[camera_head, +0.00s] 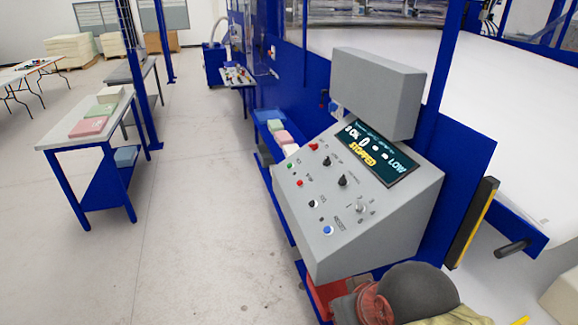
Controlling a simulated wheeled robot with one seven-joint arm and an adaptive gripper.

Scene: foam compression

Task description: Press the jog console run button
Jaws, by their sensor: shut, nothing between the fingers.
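The grey jog console (390,225) stands at the centre right with a sloped face. A small green button (290,166) sits near the left edge of that face; its label is too small to read, so I cannot confirm that it is the run button. A red button (299,183) sits just below it. The console's dark display (375,151) shows "STOPPED" in yellow and "LOW". My gripper is not in view, and nothing touches the console face.
Other console controls include black knobs (342,181), a key switch (361,209) and a blue button (327,230). A grey box (377,90) rises behind the display. A dark dome-shaped object (418,290) lies below the console. Floor on the left is clear up to a bench (65,135).

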